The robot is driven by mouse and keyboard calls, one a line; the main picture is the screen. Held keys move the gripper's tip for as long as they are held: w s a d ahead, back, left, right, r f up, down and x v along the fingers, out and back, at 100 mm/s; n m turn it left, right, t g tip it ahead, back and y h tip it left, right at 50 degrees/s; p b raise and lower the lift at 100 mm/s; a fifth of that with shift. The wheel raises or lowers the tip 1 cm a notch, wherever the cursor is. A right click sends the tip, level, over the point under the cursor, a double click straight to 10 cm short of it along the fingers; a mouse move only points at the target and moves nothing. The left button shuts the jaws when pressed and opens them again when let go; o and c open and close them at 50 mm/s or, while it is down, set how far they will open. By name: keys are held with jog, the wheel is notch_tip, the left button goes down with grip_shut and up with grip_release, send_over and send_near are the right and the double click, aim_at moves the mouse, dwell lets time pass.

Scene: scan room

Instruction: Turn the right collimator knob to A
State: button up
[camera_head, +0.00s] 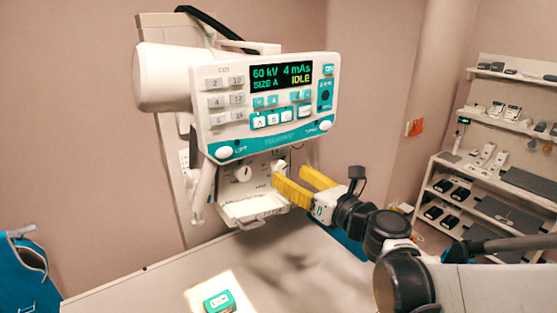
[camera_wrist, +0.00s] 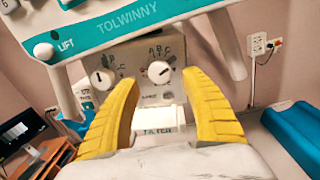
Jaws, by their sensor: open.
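The right collimator knob (camera_wrist: 158,71) is a round white dial on the beige collimator face, under the letters A, B and C. A dark mark on it seems to slant toward the upper right; the exact setting is too small to tell. The left collimator knob (camera_wrist: 103,80) is beside it and also shows in the head view (camera_head: 243,174). My gripper (camera_wrist: 160,78) has yellow fingers spread open, one on each side of the right knob in the picture. In the head view my gripper (camera_head: 289,176) reaches the collimator's right side; contact with the knob cannot be told.
The control panel (camera_head: 265,105) hangs above, its display reading 60 kV, 4 mAs, SIZE A, IDLE. A white tray-like part (camera_head: 252,208) juts out below the knobs. A table (camera_head: 300,265) carries a small green box (camera_head: 219,301) in a lit patch. Shelves stand far right.

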aim_at(282, 170)
jog(key=x, duration=0.5)
jog(key=shift+s, duration=0.1)
jog(key=shift+c, duration=0.4)
grip_shut()
